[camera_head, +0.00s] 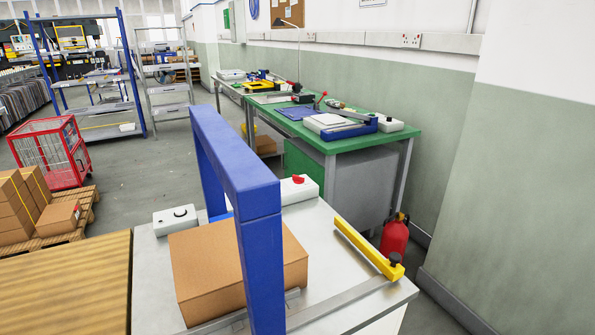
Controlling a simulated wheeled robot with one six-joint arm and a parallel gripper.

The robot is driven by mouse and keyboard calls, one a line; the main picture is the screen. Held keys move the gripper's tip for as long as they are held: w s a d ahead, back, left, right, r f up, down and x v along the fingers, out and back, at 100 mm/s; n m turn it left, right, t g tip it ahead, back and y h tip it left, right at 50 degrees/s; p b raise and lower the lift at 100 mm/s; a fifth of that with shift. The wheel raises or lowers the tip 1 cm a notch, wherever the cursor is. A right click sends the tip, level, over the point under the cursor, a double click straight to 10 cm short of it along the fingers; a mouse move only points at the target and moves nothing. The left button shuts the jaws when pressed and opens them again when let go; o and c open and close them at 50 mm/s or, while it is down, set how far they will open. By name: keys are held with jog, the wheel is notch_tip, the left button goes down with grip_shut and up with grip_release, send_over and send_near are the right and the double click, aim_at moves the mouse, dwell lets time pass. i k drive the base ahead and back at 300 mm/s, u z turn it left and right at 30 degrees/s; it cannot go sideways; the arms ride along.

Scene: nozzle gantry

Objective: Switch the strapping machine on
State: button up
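The strapping machine is a steel-topped table (335,252) with a blue arch (232,165) standing over it. A cardboard box (205,275) sits on the top, partly behind the arch. A white control box with a red switch (298,180) is at the back edge, right of the arch. Another white box with a black round knob (180,214) is at the back left. A yellow bar with a black knob (368,248) lies along the right side of the top. I cannot tell whether the red switch is on or off. My gripper is not in view.
A wooden surface (65,285) adjoins the machine at the left. A green workbench (355,145) with tools stands behind, and a red extinguisher (394,236) is near the wall. A red cage (50,152) and pallet boxes are at the left. The grey floor between is clear.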

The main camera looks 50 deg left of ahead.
aim_at(298, 180)
jog(key=u, duration=0.4)
jog(key=i, duration=0.55)
jog(key=u, duration=1.1)
jog(key=i, duration=0.45)
jog(key=u, duration=0.45)
